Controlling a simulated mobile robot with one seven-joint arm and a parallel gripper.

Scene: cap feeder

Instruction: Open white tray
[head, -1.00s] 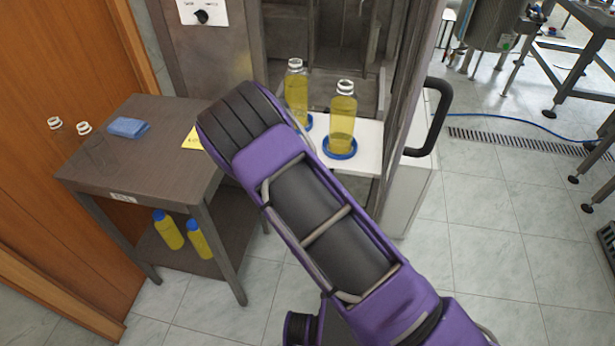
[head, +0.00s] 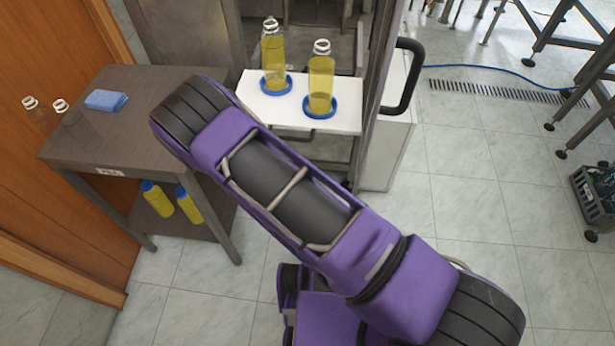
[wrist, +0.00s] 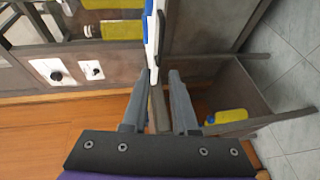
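The white tray (head: 340,120) sticks out level from the metal cabinet in the head view. It bears two bottles of yellow liquid (head: 272,58) (head: 320,85) on blue rings. In the wrist view the tray shows almost edge-on as a thin white strip (wrist: 152,42). Its near end lies by my gripper's fingertips (wrist: 158,76), closer to the left finger. The fingers are apart with a gap between them; I cannot tell whether either touches the tray. In the head view my gripper is hidden behind my purple arm.
A brown side table (head: 125,135) stands left of the tray, with a blue cloth (head: 106,100) and clear empty bottles on top. Two yellow bottles (head: 158,198) (head: 190,205) stand on its lower shelf. A black door handle (head: 408,75) juts out right of the tray.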

